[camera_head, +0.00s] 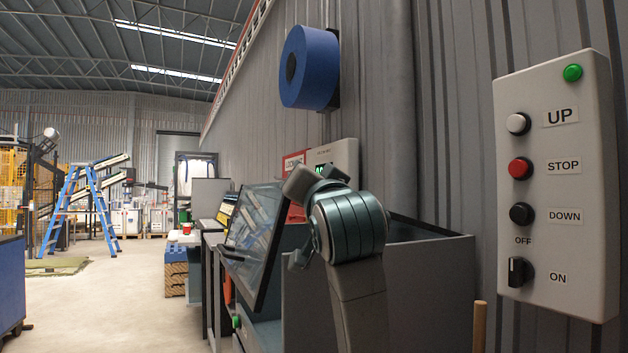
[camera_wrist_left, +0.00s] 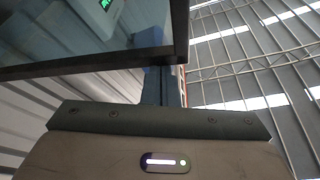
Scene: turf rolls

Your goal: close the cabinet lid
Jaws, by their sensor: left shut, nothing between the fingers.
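The cabinet lid (camera_head: 258,240), a dark-framed glassy panel, stands tilted up at the left side of the grey cabinet (camera_head: 432,280). The cabinet's top looks open. In the left wrist view the lid's frame and glass (camera_wrist_left: 90,35) cross the upper left. My left gripper (camera_wrist_left: 168,82) is shut and empty, its fingertips at or very near the frame's edge; contact cannot be told. My right gripper is not in view.
A control box (camera_head: 558,190) with UP, STOP and DOWN buttons is at the right. A blue roll (camera_head: 309,68) hangs on the wall above a box with a green display (camera_head: 337,156). A blue ladder (camera_head: 80,210) stands far left. The floor at left is mostly clear.

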